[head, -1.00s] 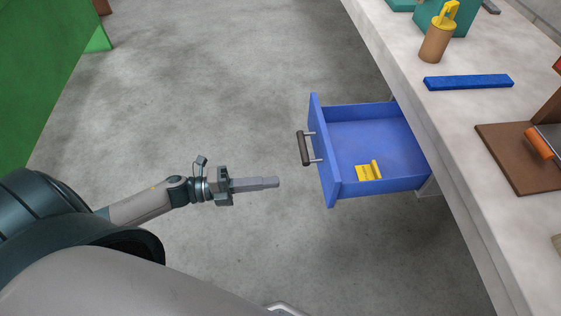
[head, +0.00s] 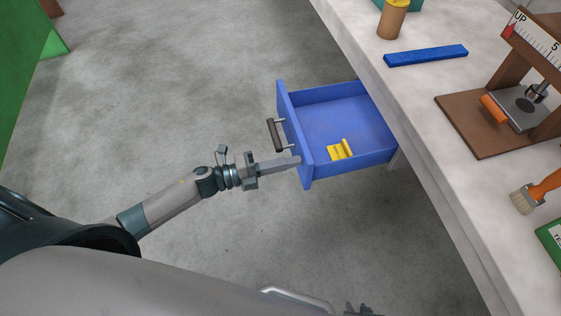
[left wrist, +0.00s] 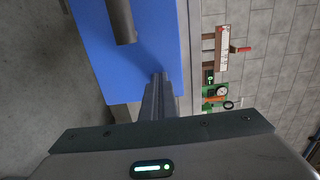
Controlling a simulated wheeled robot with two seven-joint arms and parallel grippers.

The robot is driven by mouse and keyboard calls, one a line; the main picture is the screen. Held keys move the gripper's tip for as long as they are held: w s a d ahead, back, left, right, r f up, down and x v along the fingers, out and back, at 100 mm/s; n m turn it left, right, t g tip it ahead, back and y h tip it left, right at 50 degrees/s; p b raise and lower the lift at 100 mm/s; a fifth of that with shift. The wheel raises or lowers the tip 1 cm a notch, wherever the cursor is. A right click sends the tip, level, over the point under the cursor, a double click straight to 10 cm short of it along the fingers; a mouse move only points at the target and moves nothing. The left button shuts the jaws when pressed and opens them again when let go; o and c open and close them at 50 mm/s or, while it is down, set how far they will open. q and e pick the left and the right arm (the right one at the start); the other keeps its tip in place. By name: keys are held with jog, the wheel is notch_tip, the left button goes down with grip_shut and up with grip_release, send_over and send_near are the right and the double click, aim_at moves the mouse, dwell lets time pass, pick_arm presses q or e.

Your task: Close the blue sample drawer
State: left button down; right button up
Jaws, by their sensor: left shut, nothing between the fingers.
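The blue sample drawer (head: 352,117) stands pulled out from under the pale worktop, with its dark bar handle (head: 274,135) on the front panel. A small yellow piece (head: 340,149) lies inside it. My left gripper (head: 297,161) is shut and empty. Its fingertips are at the outer face of the front panel, to the near side of the handle. In the left wrist view the fingers (left wrist: 159,88) point at the blue panel (left wrist: 150,70) beside the handle (left wrist: 121,20); I cannot tell whether they touch it.
On the pale worktop (head: 420,100) are a blue bar (head: 426,55), a brown cylinder (head: 392,20), a brown stand with a scale (head: 475,140), a brush (head: 530,195) and a green item (head: 552,240). The floor left of the drawer is clear; a green panel (head: 20,60) stands far left.

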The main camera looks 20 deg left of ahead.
dwell(0.4)
